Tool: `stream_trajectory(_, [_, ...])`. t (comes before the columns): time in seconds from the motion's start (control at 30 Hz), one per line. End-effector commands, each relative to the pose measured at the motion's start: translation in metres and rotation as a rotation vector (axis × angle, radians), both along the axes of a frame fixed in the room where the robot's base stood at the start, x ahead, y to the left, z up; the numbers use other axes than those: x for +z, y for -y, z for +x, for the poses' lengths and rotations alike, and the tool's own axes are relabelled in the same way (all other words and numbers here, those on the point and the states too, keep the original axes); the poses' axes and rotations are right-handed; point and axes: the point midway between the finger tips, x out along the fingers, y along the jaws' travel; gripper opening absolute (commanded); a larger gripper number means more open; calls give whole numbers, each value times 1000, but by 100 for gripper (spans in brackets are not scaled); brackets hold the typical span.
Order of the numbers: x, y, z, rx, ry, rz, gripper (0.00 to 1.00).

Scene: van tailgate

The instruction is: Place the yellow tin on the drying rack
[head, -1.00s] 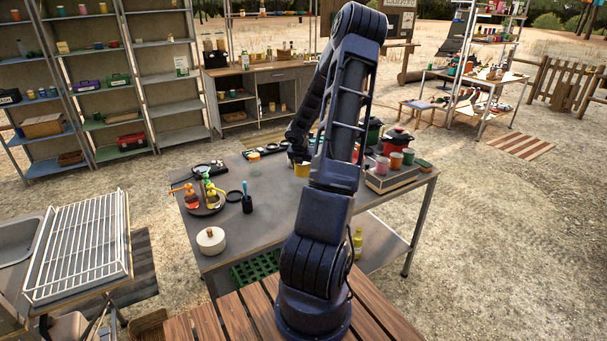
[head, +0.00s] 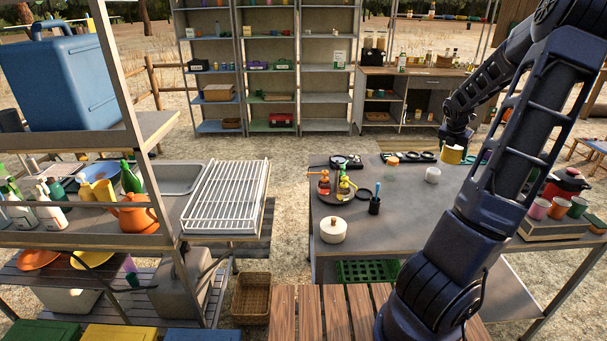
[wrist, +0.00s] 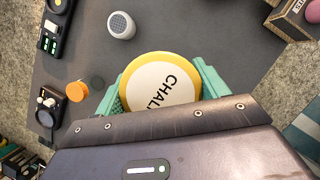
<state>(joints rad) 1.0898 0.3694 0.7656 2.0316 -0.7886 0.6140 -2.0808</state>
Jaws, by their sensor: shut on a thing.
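The yellow tin (head: 451,154) is in my gripper at the far side of the grey worktable. In the head view my gripper (head: 455,140) is small and partly dark. The tin appears above the table; the exact height cannot be told. The drying rack (head: 227,196) is a white wire rack beside the sink at left, empty, well away from my gripper.
A shelf post (head: 120,90) rises left of the rack. A gap separates table and rack.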

Motion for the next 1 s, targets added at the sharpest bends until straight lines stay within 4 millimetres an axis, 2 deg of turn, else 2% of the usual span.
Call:
stream_trajectory(0.17, [2, -10, 12, 23, 3, 0, 44])
stream_trajectory(0.37, [8, -49, 52, 103, 7, 0, 44])
stream_trajectory(0.67, [18, -128, 114, 245, 12, 1, 44])
stream_trajectory(1.0, [28, -232, 171, 405, 17, 2, 44])
